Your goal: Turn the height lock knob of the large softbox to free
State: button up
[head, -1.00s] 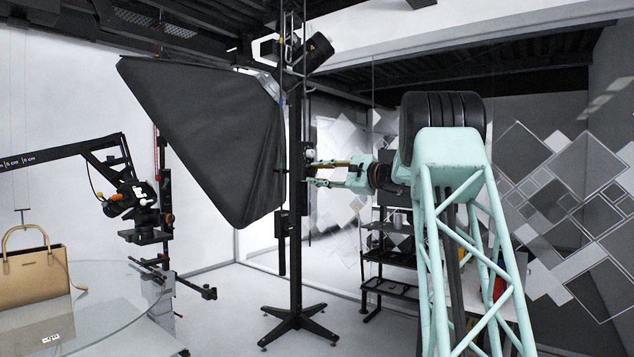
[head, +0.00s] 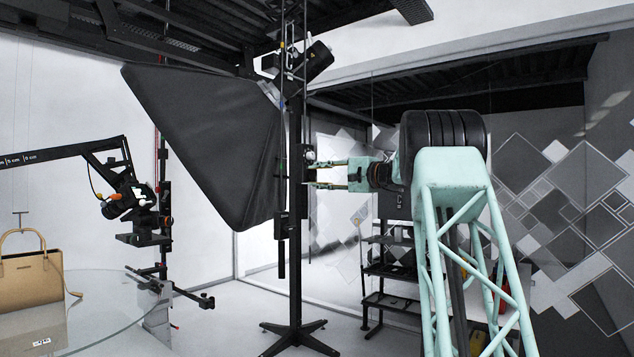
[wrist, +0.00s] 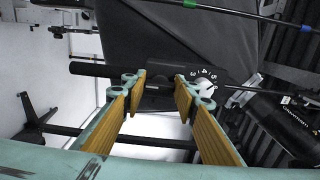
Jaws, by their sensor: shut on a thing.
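The large softbox (head: 215,140) is a black pyramid on a dark upright stand (head: 296,240) in the head view. My gripper (head: 309,172) reaches from the right to the stand, with one finger above the other. In the wrist view my gripper (wrist: 160,82) has its yellow-padded fingers on either side of a small dark part on the stand, the height lock knob (wrist: 158,90) as far as I can tell. Its markings do not show. A white numbered dial (wrist: 207,83) lies just right of the right fingertip.
A camera arm (head: 125,190) stands at the left, above a glass turntable (head: 110,305) with a tan handbag (head: 32,275). A dark shelf (head: 388,270) stands behind and below my arm. Thin cables cross near the softbox in the wrist view.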

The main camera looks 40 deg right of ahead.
dwell(0.6)
jog(key=o, duration=0.8)
jog(key=shift+o, duration=0.2)
jog(key=shift+s, duration=0.1)
jog(key=v, duration=1.1)
jog(key=shift+s, duration=0.4)
jog(key=shift+d, duration=0.1)
